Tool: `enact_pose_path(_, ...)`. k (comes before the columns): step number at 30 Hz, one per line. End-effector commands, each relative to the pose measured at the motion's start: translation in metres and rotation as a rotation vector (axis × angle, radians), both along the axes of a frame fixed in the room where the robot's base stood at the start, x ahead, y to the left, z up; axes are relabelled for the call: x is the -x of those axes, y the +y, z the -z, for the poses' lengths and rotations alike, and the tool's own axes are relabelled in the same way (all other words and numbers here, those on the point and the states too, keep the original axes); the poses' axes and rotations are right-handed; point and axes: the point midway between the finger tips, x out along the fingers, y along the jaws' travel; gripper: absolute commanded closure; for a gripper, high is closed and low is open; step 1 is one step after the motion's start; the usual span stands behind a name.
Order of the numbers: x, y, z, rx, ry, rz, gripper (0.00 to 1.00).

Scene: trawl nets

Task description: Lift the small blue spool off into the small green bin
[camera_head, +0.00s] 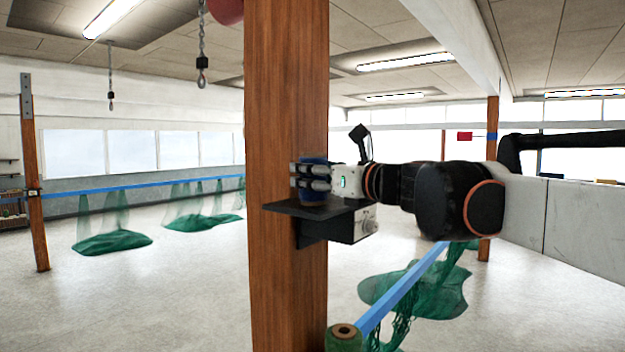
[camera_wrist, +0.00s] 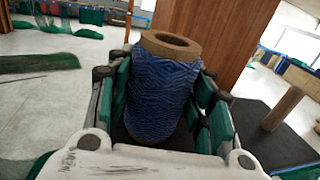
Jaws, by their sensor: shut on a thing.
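The blue spool (camera_wrist: 165,88), blue twine on a brown cardboard core, stands upright between my gripper's fingers (camera_wrist: 163,105) in the wrist view. My gripper (camera_head: 312,180) is shut around its sides; in the head view only slivers of the spool (camera_head: 314,196) show. It is just above or on a black shelf (camera_head: 290,207) on the wooden post. I cannot make out the small green bin with certainty.
A brown peg (camera_wrist: 283,108) stands on the black shelf (camera_wrist: 265,145), apart from the spool. The thick wooden post (camera_head: 285,90) rises directly behind. A green spool (camera_head: 345,338) sits below by a blue rail (camera_head: 400,297). Green nets (camera_head: 112,242) lie on the floor, with open floor between.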

Motion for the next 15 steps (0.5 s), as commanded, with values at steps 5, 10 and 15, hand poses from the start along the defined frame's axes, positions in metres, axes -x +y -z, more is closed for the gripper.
enact_pose_path(5,0.000,0.000,0.001,0.001,0.000,0.000,0.79)
enact_pose_path(10,0.000,0.000,-0.004,0.001,0.000,0.000,0.79)
enact_pose_path(15,0.000,0.000,-0.019,0.001,-0.001,0.000,0.79)
